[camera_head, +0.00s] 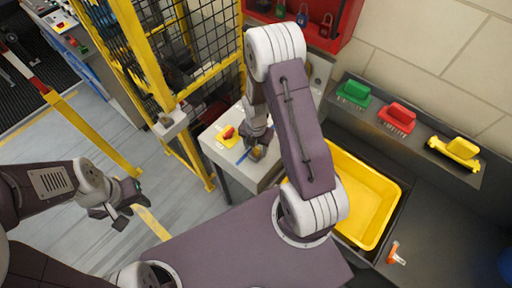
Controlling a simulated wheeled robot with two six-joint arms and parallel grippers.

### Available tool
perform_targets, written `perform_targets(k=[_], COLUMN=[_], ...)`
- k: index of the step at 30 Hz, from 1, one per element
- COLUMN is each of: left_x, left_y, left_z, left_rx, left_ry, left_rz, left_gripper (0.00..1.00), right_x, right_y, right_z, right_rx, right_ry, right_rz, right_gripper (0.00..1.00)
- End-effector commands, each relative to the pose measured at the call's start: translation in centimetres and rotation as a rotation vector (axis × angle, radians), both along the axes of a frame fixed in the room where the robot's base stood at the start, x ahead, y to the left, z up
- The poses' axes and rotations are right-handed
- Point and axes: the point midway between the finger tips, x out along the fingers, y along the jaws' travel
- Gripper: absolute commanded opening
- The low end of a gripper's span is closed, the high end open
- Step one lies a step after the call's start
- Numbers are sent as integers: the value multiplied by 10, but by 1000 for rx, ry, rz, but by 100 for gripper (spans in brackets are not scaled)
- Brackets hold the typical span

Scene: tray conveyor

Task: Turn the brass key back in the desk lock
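My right arm reaches over the light grey desk (215,152) beside the yellow fence. Its gripper (255,156) points down at the desk top, close to the front edge. A small brass-coloured bit, likely the brass key (258,152), shows at its fingertips. The lock is hidden by the gripper, and the key's angle is too small to read. Whether the fingers are closed on the key cannot be told. My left gripper (110,216) is at the left, well away from the desk, over the floor; its fingers look apart and empty.
A yellow plate with a red switch (229,134) lies on the desk left of my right gripper. A yellow tub (366,204) stands to the right. Green (354,92), red (397,117) and yellow (457,151) brushes sit on a shelf. A red padlock board (343,22) is behind.

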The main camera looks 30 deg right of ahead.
Motion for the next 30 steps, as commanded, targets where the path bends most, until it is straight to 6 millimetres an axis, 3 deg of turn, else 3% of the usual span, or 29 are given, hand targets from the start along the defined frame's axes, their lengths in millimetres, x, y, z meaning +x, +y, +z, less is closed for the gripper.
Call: perform_targets(k=[8, 21, 30], left_x=[0, 0, 0], left_y=[0, 0, 0], left_z=[-3, -18, -18], left_rx=[0, 0, 0], left_ry=[0, 0, 0], left_rz=[0, 0, 0], left_gripper=[36, 36, 36], right_x=[1, 1, 0], right_y=[0, 0, 0], right_z=[7, 83, 91], right_rx=[-1, -1, 0], right_ry=[-4, -4, 0], right_rz=[-1, -1, -1], right_gripper=[56, 56, 56])
